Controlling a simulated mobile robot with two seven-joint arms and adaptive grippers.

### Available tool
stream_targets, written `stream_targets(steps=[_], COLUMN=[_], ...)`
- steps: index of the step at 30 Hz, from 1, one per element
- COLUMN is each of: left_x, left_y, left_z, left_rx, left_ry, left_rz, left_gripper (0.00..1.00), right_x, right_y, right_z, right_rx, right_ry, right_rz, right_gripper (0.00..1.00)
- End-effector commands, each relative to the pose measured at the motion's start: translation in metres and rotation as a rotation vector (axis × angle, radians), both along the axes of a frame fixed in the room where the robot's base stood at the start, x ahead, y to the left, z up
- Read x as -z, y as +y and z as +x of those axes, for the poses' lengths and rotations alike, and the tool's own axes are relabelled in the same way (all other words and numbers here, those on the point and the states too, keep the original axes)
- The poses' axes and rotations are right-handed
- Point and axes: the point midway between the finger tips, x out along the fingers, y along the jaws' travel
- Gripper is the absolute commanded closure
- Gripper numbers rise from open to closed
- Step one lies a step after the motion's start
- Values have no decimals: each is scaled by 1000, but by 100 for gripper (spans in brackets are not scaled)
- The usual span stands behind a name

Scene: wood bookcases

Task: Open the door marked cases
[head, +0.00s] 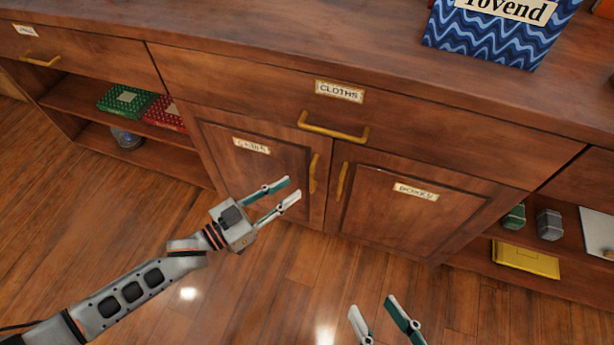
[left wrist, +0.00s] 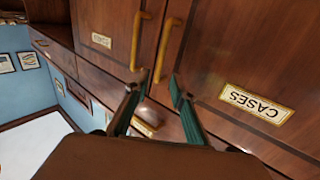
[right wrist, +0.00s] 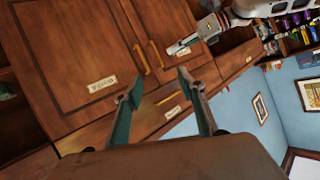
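The cases door (head: 236,165) is the left of two wooden cupboard doors under a drawer marked cloths. It is closed. Its label (left wrist: 256,103) reads clearly in the left wrist view. Its upright brass handle (head: 314,174) is at the door's right edge; in the left wrist view this handle (left wrist: 168,48) shows just beyond the fingertips. My left gripper (head: 291,189) is open and empty, with its tips just left of the handle in the head view; contact cannot be told. My right gripper (head: 372,306) is open and empty, low in front of the right door.
The right door (head: 415,205) is closed, its handle (head: 342,181) close beside the cases handle. The cloths drawer handle (head: 333,130) sticks out above both. Open shelves with boxes (head: 126,101) and a yellow item (head: 526,260) flank the doors. The floor in front is clear.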

Motion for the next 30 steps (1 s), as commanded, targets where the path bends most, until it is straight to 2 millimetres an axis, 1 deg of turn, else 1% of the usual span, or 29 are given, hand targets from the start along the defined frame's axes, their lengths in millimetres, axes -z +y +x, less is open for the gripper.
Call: stream_targets(steps=[1,6,12,16,23,24,26,27,30], left_x=[1,3,2,1,-1,-1,-1,-1,0], left_y=[-7,-29,-46,-51,-52,-52,-52,-52,-52], left_z=[4,20,35,39,40,40,40,40,40], left_rx=[1,1,0,-1,-1,-1,-1,-1,-1], left_ry=[1,3,3,1,0,0,0,0,0], left_rz=[-3,-2,-1,0,0,0,0,0,0], left_gripper=[76,76,76,76,76,78,94,100,100], right_x=[3,6,7,6,5,5,5,5,5], right_y=[2,10,17,18,18,18,18,18,18], right_z=[-2,-5,-7,-7,-7,-7,-7,-7,-7], right_rx=[5,24,45,52,55,55,55,55,55], right_ry=[9,28,44,46,43,43,43,43,42], right_rz=[16,78,140,158,163,163,163,163,162], right_gripper=[60,60,60,60,60,60,60,60,60])
